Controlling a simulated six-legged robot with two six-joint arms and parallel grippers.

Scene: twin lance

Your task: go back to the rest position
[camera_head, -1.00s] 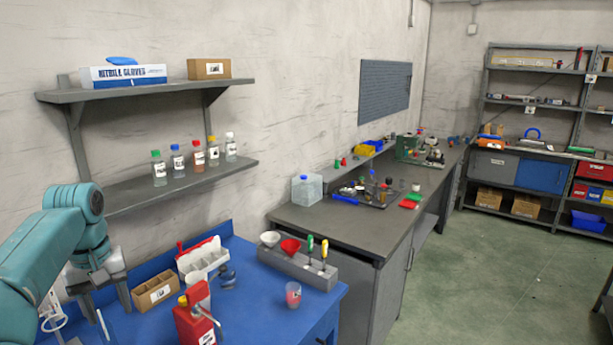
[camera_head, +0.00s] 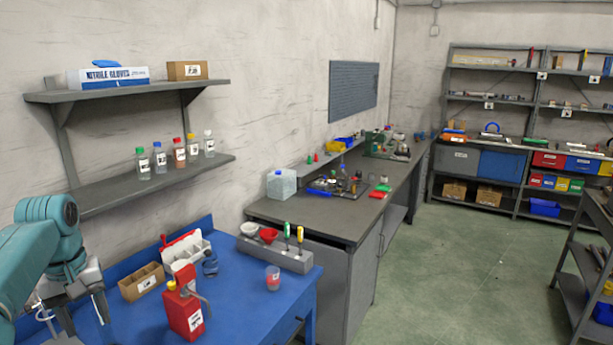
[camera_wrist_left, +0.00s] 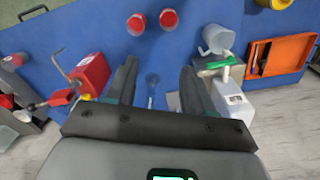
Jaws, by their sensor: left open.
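My left gripper (camera_head: 84,318) comes in from the left, over the left part of the blue bench (camera_head: 245,296). Its two fingers stand apart with nothing between them. My right gripper is not in either view.
A red can (camera_head: 183,314), a cardboard divider box (camera_head: 141,282), a cup (camera_head: 273,278) and a grey tool holder (camera_head: 285,258) stand on the bench. A wall shelf (camera_head: 150,186) holds several bottles. Open green floor (camera_head: 450,270) lies to the right.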

